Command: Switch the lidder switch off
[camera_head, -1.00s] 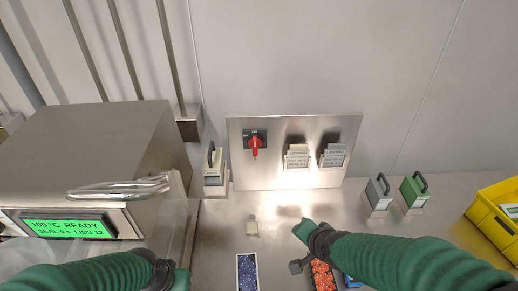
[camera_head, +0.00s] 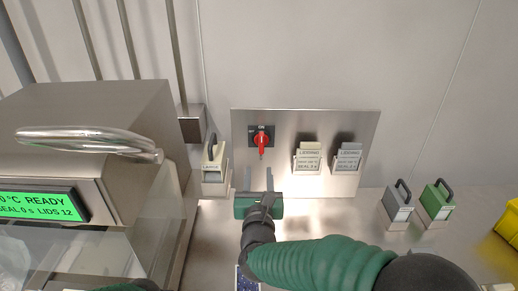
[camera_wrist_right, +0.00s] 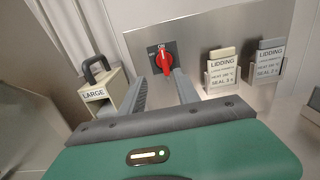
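The lidder switch (camera_head: 261,140) is a red rotary handle on a dark plate, mounted on a steel panel on the back wall. Its handle stands upright, and small lettering at the top of its plate reads ON. It also shows in the right wrist view (camera_wrist_right: 165,60), just beyond the fingertips. My right gripper (camera_head: 258,172) is open and empty, below and in front of the switch, with its two fingers pointing at it and apart from it. In the right wrist view its fingers (camera_wrist_right: 158,82) straddle the line to the handle.
Two lidding cards (camera_head: 308,157) (camera_head: 347,157) sit in holders on the steel panel (camera_head: 290,120). A cream block labelled LARGE (camera_head: 214,172) stands left of the switch. Grey (camera_head: 398,203) and green (camera_head: 437,202) handled blocks stand right. The lidding machine (camera_head: 90,130) fills the left side.

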